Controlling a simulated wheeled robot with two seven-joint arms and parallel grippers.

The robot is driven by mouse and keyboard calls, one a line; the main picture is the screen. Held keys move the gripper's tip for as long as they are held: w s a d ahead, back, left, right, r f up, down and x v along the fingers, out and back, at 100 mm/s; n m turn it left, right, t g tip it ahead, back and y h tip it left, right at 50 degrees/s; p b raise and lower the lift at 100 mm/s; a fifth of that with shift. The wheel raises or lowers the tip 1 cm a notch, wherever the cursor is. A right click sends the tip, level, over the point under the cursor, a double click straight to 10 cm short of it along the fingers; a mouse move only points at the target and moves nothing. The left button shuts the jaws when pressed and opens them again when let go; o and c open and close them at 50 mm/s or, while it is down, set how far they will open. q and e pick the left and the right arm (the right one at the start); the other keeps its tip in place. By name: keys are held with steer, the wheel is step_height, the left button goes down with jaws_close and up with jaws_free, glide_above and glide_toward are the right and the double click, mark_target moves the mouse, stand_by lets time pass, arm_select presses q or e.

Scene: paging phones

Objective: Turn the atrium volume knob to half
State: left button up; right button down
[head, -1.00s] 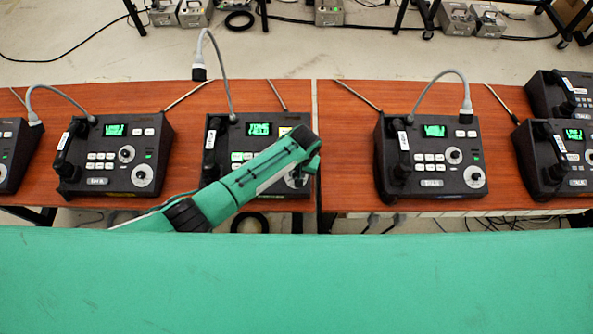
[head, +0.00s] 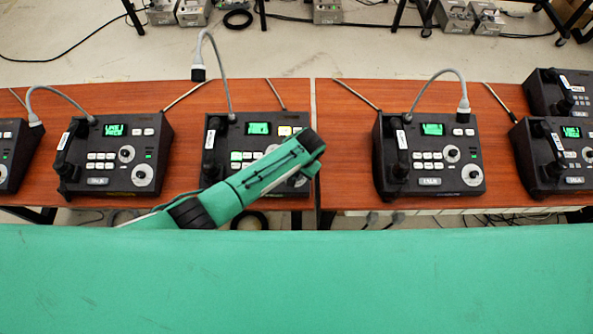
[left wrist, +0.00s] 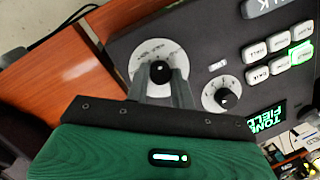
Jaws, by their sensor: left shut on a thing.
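The phone unit (head: 222,178) at the middle left of the bench is dark, with a lit green screen, small buttons and a handset on its left side. My left gripper (left wrist: 160,74) is over its lower right corner. In the left wrist view its two fingers stand on either side of a black knob (left wrist: 161,72) and are shut on it. A white dial plate (left wrist: 152,50) with small, unreadable print surrounds the knob. A smaller knob (left wrist: 224,97) sits beside it, clear of the fingers. In the head view my arm hides most of the knobs. My right gripper is not in view.
Similar phone units stand to the left (head: 112,180) and right (head: 425,185) on the wooden benches (head: 345,130). A grey gooseneck microphone (head: 215,62) rises behind the middle-left unit. A green surface (head: 300,285) fills the front.

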arm_select(q)
steer(key=o, duration=1)
steer(key=shift+r, duration=0.15)
step_height(320, 180, up, 13)
steer(key=d+b, duration=0.2)
steer(key=b, duration=0.1)
steer(key=shift+s+d+r, duration=0.15)
steer(key=shift+s+d, duration=0.05)
steer(key=shift+s, duration=0.2)
